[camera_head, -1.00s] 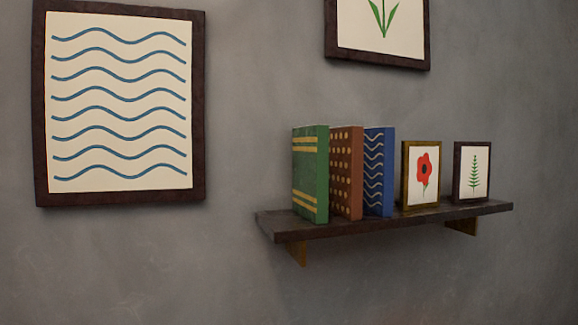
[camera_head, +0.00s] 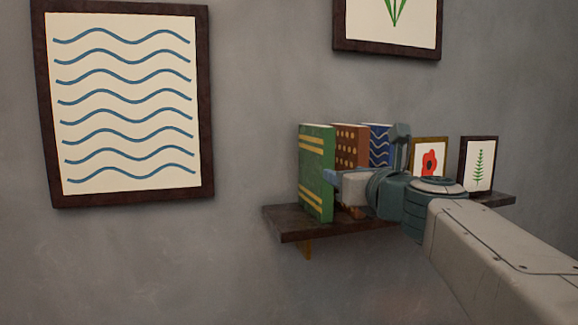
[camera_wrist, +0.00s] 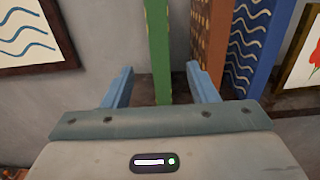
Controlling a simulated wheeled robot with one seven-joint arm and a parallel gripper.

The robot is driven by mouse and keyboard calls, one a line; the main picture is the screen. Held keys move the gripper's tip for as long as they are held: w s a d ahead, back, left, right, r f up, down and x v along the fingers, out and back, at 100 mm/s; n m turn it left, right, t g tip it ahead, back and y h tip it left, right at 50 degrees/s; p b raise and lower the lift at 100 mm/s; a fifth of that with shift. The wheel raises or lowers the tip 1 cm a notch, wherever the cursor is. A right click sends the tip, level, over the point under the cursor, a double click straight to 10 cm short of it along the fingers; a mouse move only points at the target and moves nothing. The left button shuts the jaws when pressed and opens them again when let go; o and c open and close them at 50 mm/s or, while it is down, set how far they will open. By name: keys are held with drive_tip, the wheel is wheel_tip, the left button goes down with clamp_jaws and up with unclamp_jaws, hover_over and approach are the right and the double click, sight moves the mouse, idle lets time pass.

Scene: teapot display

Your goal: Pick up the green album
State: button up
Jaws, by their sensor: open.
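The green album (camera_head: 316,165), with yellow bands, stands upright at the left end of the row on the wall shelf (camera_head: 290,223). My gripper (camera_head: 338,181) reaches in from the right, close to the album, and hides the lower parts of its neighbours. In the wrist view, my gripper (camera_wrist: 162,68) is open, and the green album (camera_wrist: 158,45) shows upright between the two fingers. The right finger is near the brown album (camera_wrist: 212,40). I cannot tell whether either finger touches an album.
A brown dotted album (camera_head: 350,146) and a blue wavy album (camera_head: 378,142) stand right of the green one. Small framed flower (camera_head: 430,160) and fern (camera_head: 478,165) pictures are further right. The shelf is bare left of the green album. A large wave picture (camera_head: 125,110) hangs left.

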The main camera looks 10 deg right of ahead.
sight(319, 163)
drive_tip(key=w+a, duration=0.1)
drive_tip(key=w, duration=0.3)
drive_tip(key=w+p, duration=0.1)
drive_tip(key=w, duration=0.4)
drive_tip(key=w+a, duration=0.1)
drive_tip(key=w, duration=0.3)
drive_tip(key=shift+w+a, duration=0.2)
drive_tip(key=shift+a, duration=0.15)
clamp_jaws()
